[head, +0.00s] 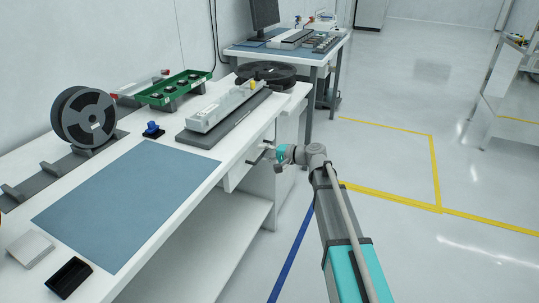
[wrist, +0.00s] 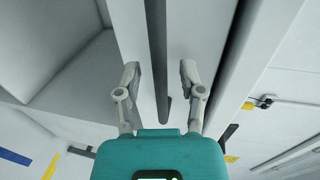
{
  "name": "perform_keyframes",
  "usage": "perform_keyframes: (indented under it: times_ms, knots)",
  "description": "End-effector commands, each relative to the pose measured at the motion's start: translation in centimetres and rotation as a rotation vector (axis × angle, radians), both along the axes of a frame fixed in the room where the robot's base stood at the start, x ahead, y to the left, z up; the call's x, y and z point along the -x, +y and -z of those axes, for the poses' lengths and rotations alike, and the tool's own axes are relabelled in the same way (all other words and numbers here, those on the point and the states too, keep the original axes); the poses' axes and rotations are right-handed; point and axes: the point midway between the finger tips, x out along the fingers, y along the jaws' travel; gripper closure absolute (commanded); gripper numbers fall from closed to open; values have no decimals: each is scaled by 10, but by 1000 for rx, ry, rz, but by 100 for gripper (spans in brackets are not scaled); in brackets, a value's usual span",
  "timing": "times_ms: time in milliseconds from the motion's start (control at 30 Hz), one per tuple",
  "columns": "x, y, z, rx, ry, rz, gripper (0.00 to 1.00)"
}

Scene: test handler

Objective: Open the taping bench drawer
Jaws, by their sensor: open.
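The white taping bench (head: 215,165) stands on the left in the head view, with a drawer (head: 238,174) under its top. My gripper (head: 266,154) is at the drawer front, partly hidden by my own wrist. In the wrist view the white drawer front (wrist: 132,30) carries a long dark handle bar (wrist: 157,50). My gripper (wrist: 160,76) is open, with one finger on each side of the bar. Gaps show between both fingers and the bar. The drawer looks shut, though its edges are partly hidden.
The bench top holds a blue mat (head: 135,200), black reels (head: 88,118), a grey-white device (head: 228,108) and a green tray (head: 174,88). An open lower shelf (head: 205,245) lies below. A second bench (head: 318,55) stands behind.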

Motion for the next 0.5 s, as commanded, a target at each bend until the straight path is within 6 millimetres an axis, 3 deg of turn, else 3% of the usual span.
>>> perform_keyframes:
  times_ms: [300,500]
  knots:
    - [0,1,0,0,0,0,49]
    - [0,1,0,0,0,0,86]
